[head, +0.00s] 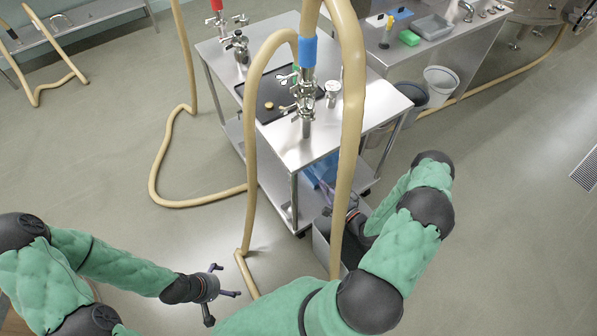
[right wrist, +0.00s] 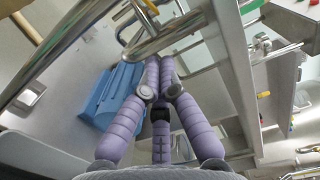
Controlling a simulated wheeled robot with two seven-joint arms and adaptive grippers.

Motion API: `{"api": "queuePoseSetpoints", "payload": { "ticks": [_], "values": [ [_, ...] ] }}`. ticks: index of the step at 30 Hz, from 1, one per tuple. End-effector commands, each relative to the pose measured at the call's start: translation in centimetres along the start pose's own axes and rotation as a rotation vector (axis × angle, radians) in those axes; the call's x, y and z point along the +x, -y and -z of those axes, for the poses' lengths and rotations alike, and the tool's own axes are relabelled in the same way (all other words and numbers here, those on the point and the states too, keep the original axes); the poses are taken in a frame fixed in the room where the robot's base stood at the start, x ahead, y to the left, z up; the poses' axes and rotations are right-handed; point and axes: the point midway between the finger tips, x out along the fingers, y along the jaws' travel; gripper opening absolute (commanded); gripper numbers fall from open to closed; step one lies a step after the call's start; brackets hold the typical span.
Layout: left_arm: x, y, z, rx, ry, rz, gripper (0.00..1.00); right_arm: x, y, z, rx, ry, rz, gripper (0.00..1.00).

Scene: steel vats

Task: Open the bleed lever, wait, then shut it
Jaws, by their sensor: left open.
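In the head view a steel fitting (head: 305,100) stands upright on the steel cart, joined to a tan hose by a blue collar (head: 307,52). Small side valves with handles (head: 288,76) stick out to its left; I cannot tell which is the bleed lever. My left gripper (head: 222,290) is open and empty, low at the front left, well away from the cart. My right gripper (head: 328,190) is below the cart's top at its front, partly behind the hose. In the right wrist view its purple fingers (right wrist: 160,68) come together with nothing visible between them, close to a steel tube (right wrist: 165,38).
The steel cart (head: 325,142) bears a black tray (head: 262,100) and a second fitting with a red top (head: 216,6). A blue object (head: 322,170) sits under the cart top; a grey bin (head: 322,245) stands below. Hoses (head: 352,110) loop in front. Buckets (head: 440,82) stand behind right.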

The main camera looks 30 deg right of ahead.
Motion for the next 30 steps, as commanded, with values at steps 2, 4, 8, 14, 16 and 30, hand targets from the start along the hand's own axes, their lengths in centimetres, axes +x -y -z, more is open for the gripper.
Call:
{"api": "queuePoseSetpoints", "payload": {
  "ticks": [2,4,8,14,16,30],
  "values": [
    [0.4,0.1,0.0,0.000,0.000,0.000,1.00,1.6,-0.1,-0.2,0.000,0.006,0.002,0.00],
    [0.7,0.2,0.0,0.000,0.000,0.000,1.00,3.0,-0.1,-0.1,-0.001,0.005,0.002,0.00],
    [1.1,0.4,0.1,0.000,0.000,0.000,1.00,5.4,-0.1,-0.2,0.000,0.005,0.002,0.00],
    [1.7,0.6,0.1,0.000,0.000,0.000,1.00,8.3,-0.1,-1.3,0.002,0.005,0.001,0.00],
    [1.9,0.7,0.1,0.000,0.000,0.000,1.00,8.9,-0.1,-1.8,0.002,0.004,0.001,0.00],
    [2.1,0.8,0.1,0.000,0.000,0.000,1.00,10.0,0.0,-2.9,0.001,0.000,-0.001,0.00]
  ]
}}
